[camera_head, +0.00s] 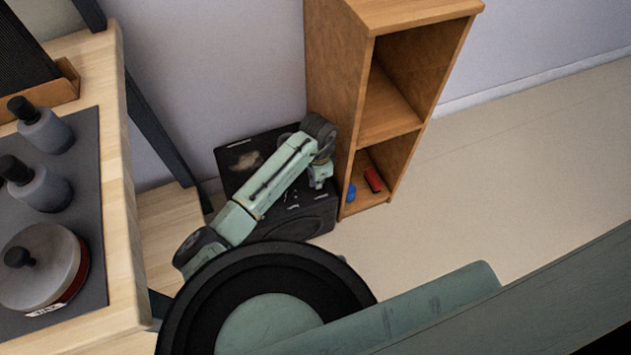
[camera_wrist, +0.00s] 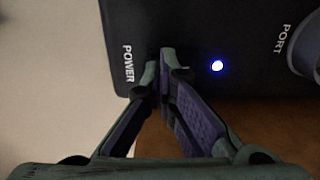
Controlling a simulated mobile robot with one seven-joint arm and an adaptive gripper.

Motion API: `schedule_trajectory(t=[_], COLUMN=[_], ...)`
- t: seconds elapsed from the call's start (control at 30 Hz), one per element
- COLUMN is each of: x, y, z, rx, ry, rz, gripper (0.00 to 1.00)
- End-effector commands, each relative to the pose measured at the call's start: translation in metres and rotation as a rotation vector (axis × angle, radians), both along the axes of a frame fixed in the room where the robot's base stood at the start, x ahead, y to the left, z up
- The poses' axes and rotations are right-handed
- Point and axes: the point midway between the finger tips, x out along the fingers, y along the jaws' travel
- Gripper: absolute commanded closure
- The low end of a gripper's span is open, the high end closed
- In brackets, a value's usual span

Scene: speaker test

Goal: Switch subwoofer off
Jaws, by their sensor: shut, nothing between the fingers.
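The subwoofer (camera_head: 295,223) is a black box on the floor between the wooden table and the shelf unit. In the wrist view its black panel (camera_wrist: 225,25) carries the label POWER (camera_wrist: 128,64), a lit blue light (camera_wrist: 217,66) and the word PORT beside a round port (camera_wrist: 305,55). My gripper (camera_wrist: 164,60) is shut and empty, its fingertips over the panel between POWER and the light. Whether they touch it I cannot tell. A small dark part shows beside the tips; the switch is mostly hidden. In the head view my gripper (camera_head: 320,178) is over the subwoofer.
The wooden shelf unit (camera_head: 338,80) stands close to the subwoofer's right, with a red object (camera_head: 374,180) and a blue object (camera_head: 351,192) on its lowest shelf. The wooden table (camera_head: 115,150) at left holds canisters (camera_head: 45,130) and a lidded pot (camera_head: 40,270). The floor at right is clear.

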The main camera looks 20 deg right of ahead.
Motion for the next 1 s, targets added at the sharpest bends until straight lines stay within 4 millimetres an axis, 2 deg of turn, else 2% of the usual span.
schedule_trajectory(t=[0.37, 1.0], x=[0.000, 0.000], y=[0.000, 0.000], z=[0.000, 0.051], rx=[0.000, 0.000], ry=[0.000, 0.000], rz=[0.000, 0.001], gripper=[1.00, 1.00])
